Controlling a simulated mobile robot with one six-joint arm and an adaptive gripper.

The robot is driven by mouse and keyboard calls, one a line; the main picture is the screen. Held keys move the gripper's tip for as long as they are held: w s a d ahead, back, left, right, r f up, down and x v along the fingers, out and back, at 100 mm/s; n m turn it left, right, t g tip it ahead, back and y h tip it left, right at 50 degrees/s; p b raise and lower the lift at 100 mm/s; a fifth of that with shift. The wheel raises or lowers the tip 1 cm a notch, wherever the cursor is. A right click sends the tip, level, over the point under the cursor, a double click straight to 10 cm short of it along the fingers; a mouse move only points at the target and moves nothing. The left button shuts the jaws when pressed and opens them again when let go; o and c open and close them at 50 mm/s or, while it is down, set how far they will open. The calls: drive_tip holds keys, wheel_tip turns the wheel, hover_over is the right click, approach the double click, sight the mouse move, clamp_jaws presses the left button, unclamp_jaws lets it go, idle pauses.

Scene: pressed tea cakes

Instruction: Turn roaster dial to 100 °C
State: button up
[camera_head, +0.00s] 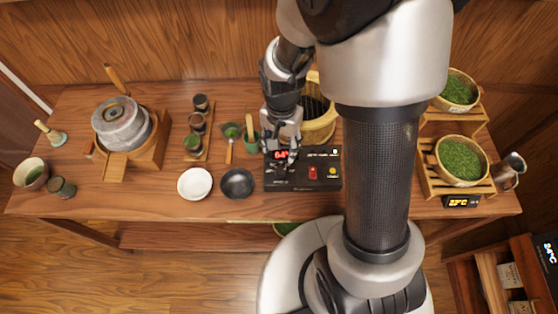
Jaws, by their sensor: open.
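The roaster's black control panel (323,180) lies flat on the table in the head view, in front of a round wooden roaster tub (321,126). It carries a red lit display (281,155), a red switch (313,173) and a yellow button (333,171). My gripper (283,167) points down over the left part of the panel, with its jaws open. The dial is not clearly visible; the gripper covers that area. I cannot tell whether the fingers touch the dial. The display digits are partly hidden and too small to read.
A black bowl (237,183) and a white bowl (195,183) stand just left of the panel. A stone mill (122,124) is farther left. Tea baskets (461,160) sit on a wooden rack at right. My arm hides the table right of the panel.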

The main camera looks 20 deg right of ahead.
sight(281, 170)
wheel_tip(281, 170, down, 13)
drive_tip(key=b, duration=0.2)
drive_tip(key=shift+b, duration=0.35)
drive_tip(key=shift+r, duration=0.1)
drive_tip(key=shift+c, duration=0.4)
drive_tip(key=c, duration=1)
